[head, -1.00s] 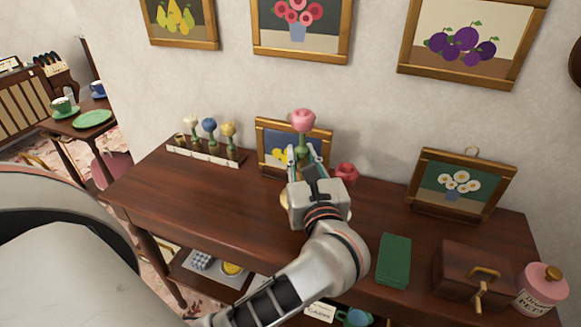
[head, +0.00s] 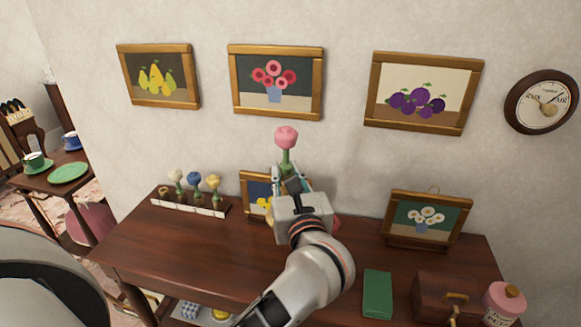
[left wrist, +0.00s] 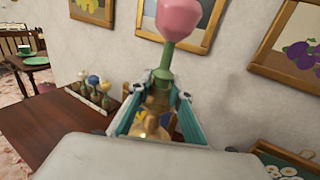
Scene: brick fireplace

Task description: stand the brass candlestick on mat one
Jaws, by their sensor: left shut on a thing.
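My left gripper (head: 290,184) is shut on the brass candlestick (left wrist: 158,102), above the back of the wooden sideboard. Its brass-coloured body shows between the fingers in the left wrist view, partly hidden by the hand. A green stem with a pink tulip-shaped top (head: 286,137) rises upright above the fingers. I cannot tell how the stem joins the brass part. The lower end is hidden in the head view. No mat marked one can be made out. My right gripper is not in view.
The sideboard (head: 165,245) carries a white-fronted rack (head: 190,205) of flower-topped pieces, a daisy picture (head: 427,217), a green book (head: 377,293), a brown box (head: 445,297) and a pink jar (head: 503,304). A small framed picture (head: 248,187) stands behind my gripper. The left front top is clear.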

